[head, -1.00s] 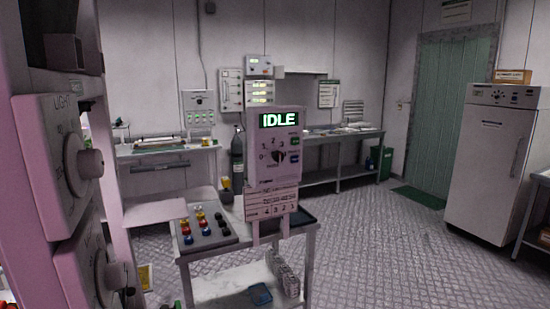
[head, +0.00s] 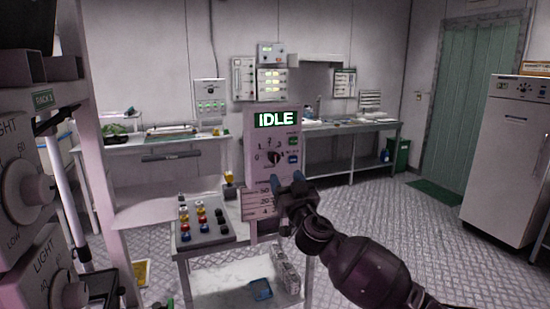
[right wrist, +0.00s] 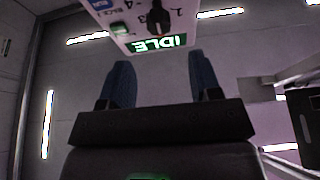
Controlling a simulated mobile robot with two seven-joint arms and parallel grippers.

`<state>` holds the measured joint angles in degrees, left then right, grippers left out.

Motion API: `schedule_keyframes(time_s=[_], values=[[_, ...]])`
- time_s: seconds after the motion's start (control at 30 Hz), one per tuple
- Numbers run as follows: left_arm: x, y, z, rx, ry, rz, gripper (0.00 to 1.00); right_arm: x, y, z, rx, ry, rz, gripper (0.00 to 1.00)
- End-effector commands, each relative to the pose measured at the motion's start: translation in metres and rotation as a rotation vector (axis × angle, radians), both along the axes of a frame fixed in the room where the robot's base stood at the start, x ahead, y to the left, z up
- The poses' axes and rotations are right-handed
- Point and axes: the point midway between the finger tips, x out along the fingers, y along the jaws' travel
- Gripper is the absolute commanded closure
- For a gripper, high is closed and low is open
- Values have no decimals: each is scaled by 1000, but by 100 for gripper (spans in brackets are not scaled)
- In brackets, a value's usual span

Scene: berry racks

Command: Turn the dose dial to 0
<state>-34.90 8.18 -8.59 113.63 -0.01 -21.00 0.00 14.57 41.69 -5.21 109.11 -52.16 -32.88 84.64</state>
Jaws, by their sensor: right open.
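The dose dial (head: 274,157) is a dark round knob on the front of a pale control box (head: 257,176), with numbers around it. I cannot tell which number it points to. The box's green-lit display (head: 275,119) reads IDLE. My right gripper (head: 287,181) is open and empty, just below the dial in the head view, and hides the lower part of the box. In the right wrist view the dial (right wrist: 158,20) appears upside down beyond the two blue fingers (right wrist: 163,78), apart from them. My left gripper is not in view.
The box stands on a small cart (head: 188,245) beside a panel of coloured buttons (head: 202,222). A rack with large LIGHT dials (head: 30,190) is close on the left. A bench (head: 345,135) runs along the back wall. A white cabinet (head: 505,150) stands right, with open floor before it.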

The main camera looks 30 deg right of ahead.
Motion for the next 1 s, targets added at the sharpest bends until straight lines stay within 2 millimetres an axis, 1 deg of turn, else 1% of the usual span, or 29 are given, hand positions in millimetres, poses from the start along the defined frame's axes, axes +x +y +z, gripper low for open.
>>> schedule_keyframes(time_s=[0.03, 0.3, 0.5, 0.7, 1.0], values=[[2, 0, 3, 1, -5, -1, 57, 7, -2, 6, -2, -3, -2, 42], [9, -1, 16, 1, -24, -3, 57, 48, -12, 24, -2, -2, -2, 42], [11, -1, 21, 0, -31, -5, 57, 71, -17, 32, -2, 0, -1, 42], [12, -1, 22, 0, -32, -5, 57, 82, -20, 36, -1, 1, 0, 42], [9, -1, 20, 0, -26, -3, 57, 84, -20, 36, 0, 2, 0, 42]])
